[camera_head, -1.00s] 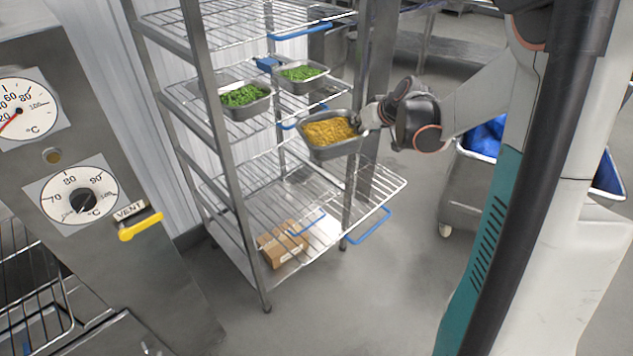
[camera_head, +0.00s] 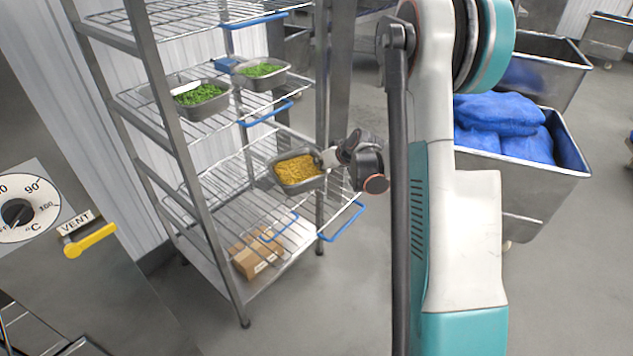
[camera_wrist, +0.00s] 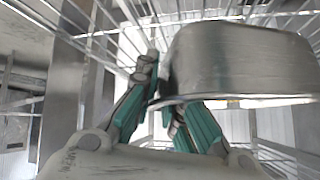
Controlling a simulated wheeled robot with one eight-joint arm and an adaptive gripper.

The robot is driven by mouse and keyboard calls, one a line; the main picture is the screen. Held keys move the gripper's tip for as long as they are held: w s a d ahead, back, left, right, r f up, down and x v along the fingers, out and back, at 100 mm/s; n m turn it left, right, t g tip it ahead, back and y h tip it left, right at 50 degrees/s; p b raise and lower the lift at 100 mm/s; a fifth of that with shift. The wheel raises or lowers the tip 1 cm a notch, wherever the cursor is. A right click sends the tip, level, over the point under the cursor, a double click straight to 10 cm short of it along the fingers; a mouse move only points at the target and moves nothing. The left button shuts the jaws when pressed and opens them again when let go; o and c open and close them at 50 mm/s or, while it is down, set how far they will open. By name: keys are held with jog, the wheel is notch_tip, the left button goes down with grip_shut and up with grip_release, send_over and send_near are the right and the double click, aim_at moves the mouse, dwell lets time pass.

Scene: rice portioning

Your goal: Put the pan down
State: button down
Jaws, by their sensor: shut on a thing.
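The pan (camera_head: 301,182) is a small metal pan filled with yellow rice, seen at the right part of the rack in the head view. My gripper (camera_head: 331,157) is shut on its right rim. The pan is near the pulled-out wire shelf (camera_head: 340,208); I cannot tell whether it touches it. In the wrist view the pan's metal side (camera_wrist: 240,62) fills the upper right, with the green-padded fingers of my gripper (camera_wrist: 165,100) at its edge. The pan looks roughly level.
Two pans of green food, one left (camera_head: 203,112) and one right (camera_head: 262,85), stand on the shelf above. A cardboard box (camera_head: 257,254) lies on the lowest shelf. Rack posts (camera_head: 180,150) stand close by. A bin with blue bags (camera_head: 530,180) stands at the right.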

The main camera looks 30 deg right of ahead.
notch_tip(320, 180, down, 5)
jog(key=shift+f+b, duration=0.1)
jog(key=shift+b, duration=0.9)
jog(key=c, duration=1.7)
grip_release()
jog(key=shift+o, duration=0.2)
jog(key=p+v, duration=0.4)
jog(key=v, duration=0.8)
